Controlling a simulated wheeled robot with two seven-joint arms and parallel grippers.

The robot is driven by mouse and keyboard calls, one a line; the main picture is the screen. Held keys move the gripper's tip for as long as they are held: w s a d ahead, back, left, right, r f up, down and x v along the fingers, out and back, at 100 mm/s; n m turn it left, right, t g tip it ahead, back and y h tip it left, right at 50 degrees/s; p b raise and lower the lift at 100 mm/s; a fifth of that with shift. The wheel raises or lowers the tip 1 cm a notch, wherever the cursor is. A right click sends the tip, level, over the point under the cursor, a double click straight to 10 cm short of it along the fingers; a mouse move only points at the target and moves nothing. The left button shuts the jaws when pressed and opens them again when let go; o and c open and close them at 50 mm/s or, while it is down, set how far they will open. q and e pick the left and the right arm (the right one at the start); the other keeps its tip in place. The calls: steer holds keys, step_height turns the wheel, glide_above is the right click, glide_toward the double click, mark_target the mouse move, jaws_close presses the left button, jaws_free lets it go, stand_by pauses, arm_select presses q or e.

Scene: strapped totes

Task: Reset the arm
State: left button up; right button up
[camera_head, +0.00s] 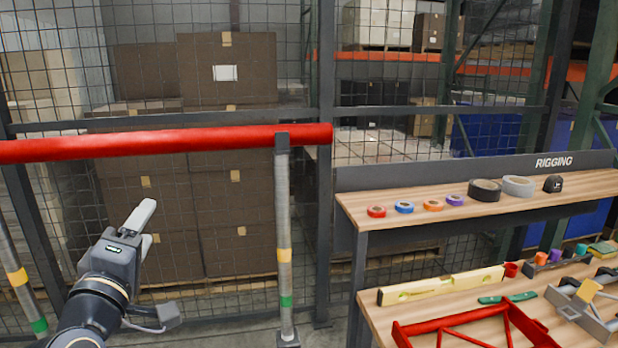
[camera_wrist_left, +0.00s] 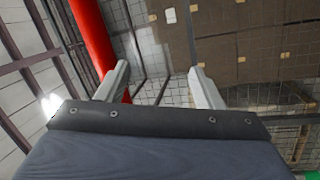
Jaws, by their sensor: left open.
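My left arm comes in from the lower left of the head view. Its gripper (camera_head: 146,230) is raised in free air in front of the wire fence, below the left part of the red rail (camera_head: 200,140). In the left wrist view the two pale fingers of the gripper (camera_wrist_left: 160,88) stand wide apart with nothing between them. The red rail (camera_wrist_left: 92,35) shows there beside the left finger, and the fence and boxes lie beyond. My right gripper is not in view.
A wooden workbench (camera_head: 380,318) with a level, a red frame and tools stands at the right. Its upper shelf (camera_head: 400,217) holds several tape rolls. A grey post (camera_head: 284,240) carries the rail. Stacked brown boxes (camera_head: 235,190) stand behind the fence.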

arm_select(q)
steer(key=s+d+f+m+g+h+p, duration=0.1)
steer(key=s+d+f+m+g+h, duration=0.1)
steer(key=s+f+m+g, duration=0.4)
steer(key=s+d+f+m+g+h+p, duration=0.1)
steer(key=s+d+f+m+g, duration=0.3)
steer(key=s+f, duration=1.1)
step_height(320, 180, down, 2)
steer(key=m+g+h, duration=0.1)
steer(key=m+g, duration=0.2)
steer(key=g, duration=0.1)
steer(key=shift+d+g+h, duration=0.25)
steer(key=shift+g+h, duration=0.05)
steer(key=shift+h, duration=0.1)
